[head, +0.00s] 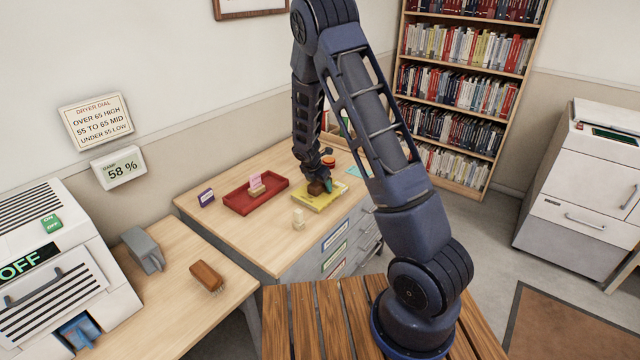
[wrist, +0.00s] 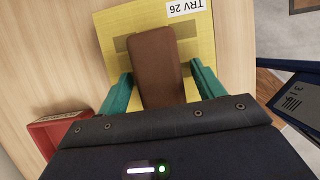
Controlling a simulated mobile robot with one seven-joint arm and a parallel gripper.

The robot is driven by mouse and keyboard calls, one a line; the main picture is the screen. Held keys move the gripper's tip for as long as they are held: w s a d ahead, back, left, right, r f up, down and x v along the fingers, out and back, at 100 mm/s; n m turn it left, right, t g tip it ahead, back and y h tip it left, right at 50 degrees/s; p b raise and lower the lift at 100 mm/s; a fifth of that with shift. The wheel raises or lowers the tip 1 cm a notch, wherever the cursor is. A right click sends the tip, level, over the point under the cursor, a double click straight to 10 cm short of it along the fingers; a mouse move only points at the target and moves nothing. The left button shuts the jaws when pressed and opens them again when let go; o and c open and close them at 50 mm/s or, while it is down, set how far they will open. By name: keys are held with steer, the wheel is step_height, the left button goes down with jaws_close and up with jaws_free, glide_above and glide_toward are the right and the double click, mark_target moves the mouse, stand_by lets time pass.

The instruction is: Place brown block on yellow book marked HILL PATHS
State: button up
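The brown block (wrist: 157,68) lies over the yellow book (wrist: 108,28), with its long side pointing away from my gripper in the wrist view. The book's label reads TRV 26, upside down; no HILL PATHS title is readable. In the head view the yellow book (head: 330,200) lies on the desk with the block (head: 316,187) over it. My gripper (wrist: 162,72) has its teal fingers on either side of the block. A narrow gap shows at the right finger, so it looks open. Whether the block's underside fully touches the cover is hidden.
A red tray (head: 240,206) with a pink card stands left of the book on the desk (head: 275,250). An orange-red item (head: 328,162) is just behind my gripper. The desk's front left is clear.

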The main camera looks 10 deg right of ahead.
steer(key=v, duration=1.2)
steer(key=s+d+r+m, duration=0.5)
steer(key=d+r+m, duration=0.15)
steer(key=r, duration=0.35)
steer(key=s+d+r+m+y, duration=0.2)
steer(key=s+d+r+m, duration=0.45)
steer(key=s+r, duration=0.25)
steer(key=s+d+r+m, duration=0.2)
steer(key=s+r+m, duration=0.1)
steer(key=s+m, duration=0.4)
steer(key=s+d+r+m+t+y, duration=0.1)
steer(key=s+d+r+m, duration=0.1)
steer(key=s+m, duration=0.5)
steer(key=s+r, duration=0.1)
steer(key=s, duration=0.5)
steer(key=shift+s+d+r, duration=0.2)
steer(key=shift+d, duration=0.05)
